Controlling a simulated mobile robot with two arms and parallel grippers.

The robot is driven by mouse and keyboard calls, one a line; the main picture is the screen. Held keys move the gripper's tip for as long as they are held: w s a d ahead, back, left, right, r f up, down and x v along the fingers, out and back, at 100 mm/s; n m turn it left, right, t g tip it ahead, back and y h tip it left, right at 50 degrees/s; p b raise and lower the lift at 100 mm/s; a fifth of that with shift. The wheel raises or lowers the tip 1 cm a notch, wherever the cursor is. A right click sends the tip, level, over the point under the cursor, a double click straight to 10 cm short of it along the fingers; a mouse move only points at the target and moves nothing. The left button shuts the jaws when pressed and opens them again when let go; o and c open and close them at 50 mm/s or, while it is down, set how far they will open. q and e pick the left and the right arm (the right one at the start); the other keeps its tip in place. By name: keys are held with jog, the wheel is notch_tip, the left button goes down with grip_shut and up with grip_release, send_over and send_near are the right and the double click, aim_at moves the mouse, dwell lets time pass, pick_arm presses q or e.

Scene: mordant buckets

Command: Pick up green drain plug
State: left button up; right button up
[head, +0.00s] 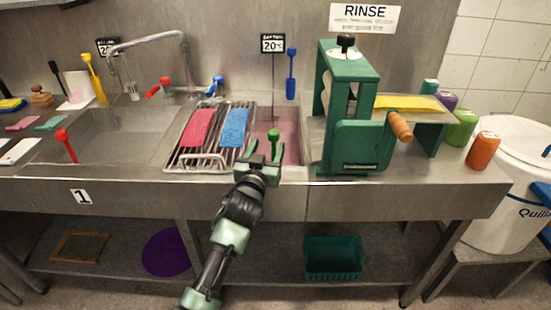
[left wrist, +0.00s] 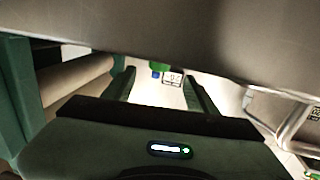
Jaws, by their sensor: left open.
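The green drain plug (head: 273,134) shows its bright green knob in the head view, standing in the right basin with pink liquid (head: 291,150). Its lower part is hidden behind my left gripper. My left gripper (head: 263,152) is open and empty at the front edge of this basin, just in front of the plug. In the left wrist view, which looks upside down, a small green thing, seemingly the plug (left wrist: 158,68), shows between the two open fingers (left wrist: 162,90), apart from them. My right gripper is not in view.
A rack (head: 176,157) with a red and a blue cloth stands left of the gripper. The green press (head: 362,146) stands close on the right. The steel front edge (left wrist: 200,40) fills the top of the wrist view.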

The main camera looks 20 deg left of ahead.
aim_at(272, 137)
pick_arm(q)
jog(key=shift+w+r, duration=0.1)
jog(key=shift+w, duration=0.8)
jog(key=w, duration=0.3)
jog(key=shift+w+a+f, duration=0.15)
jog(key=shift+f, duration=0.1)
jog(key=shift+w, duration=0.15)
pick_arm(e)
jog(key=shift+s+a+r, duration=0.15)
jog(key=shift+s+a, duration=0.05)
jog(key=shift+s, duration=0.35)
pick_arm(q)
jog(key=shift+c, duration=0.3)
grip_shut()
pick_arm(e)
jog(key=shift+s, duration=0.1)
